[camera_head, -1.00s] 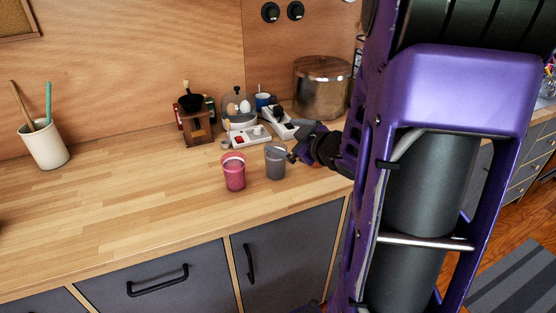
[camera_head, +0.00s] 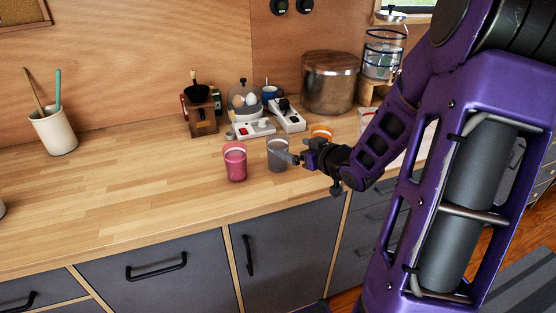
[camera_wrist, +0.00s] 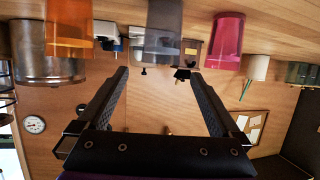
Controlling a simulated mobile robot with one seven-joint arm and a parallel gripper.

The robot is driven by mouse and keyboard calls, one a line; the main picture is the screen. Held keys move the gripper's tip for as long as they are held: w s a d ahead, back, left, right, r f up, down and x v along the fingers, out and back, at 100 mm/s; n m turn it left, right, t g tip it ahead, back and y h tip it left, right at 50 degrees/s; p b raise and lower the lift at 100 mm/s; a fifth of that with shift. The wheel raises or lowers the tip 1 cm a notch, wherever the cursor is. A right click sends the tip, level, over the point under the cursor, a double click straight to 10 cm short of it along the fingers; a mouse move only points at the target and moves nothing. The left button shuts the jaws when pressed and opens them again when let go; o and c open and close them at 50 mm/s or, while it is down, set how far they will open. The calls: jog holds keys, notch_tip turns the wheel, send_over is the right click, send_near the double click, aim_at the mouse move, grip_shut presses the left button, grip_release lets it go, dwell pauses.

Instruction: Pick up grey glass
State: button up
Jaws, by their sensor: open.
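The grey glass (camera_head: 277,155) stands upright on the wooden counter, just right of a pink glass (camera_head: 235,162). My gripper (camera_head: 294,158) is at the grey glass's right side in the head view, its fingers pointing left toward it. In the wrist view, which is upside down, the grey glass (camera_wrist: 164,25) lies ahead of the two spread fingers (camera_wrist: 160,82), roughly centred between them. The gripper is open and nothing is held. In the head view I cannot tell whether a fingertip touches the glass.
An orange glass (camera_head: 322,132) stands behind my gripper to the right; it also shows in the wrist view (camera_wrist: 68,30).

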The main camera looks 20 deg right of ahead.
aim_at(272, 141)
jog(key=b+x, duration=0.1)
jog(key=x, duration=0.8)
jog(key=shift+a+f, duration=0.15)
jog(key=shift+f, duration=0.05)
jog(key=c, duration=1.4)
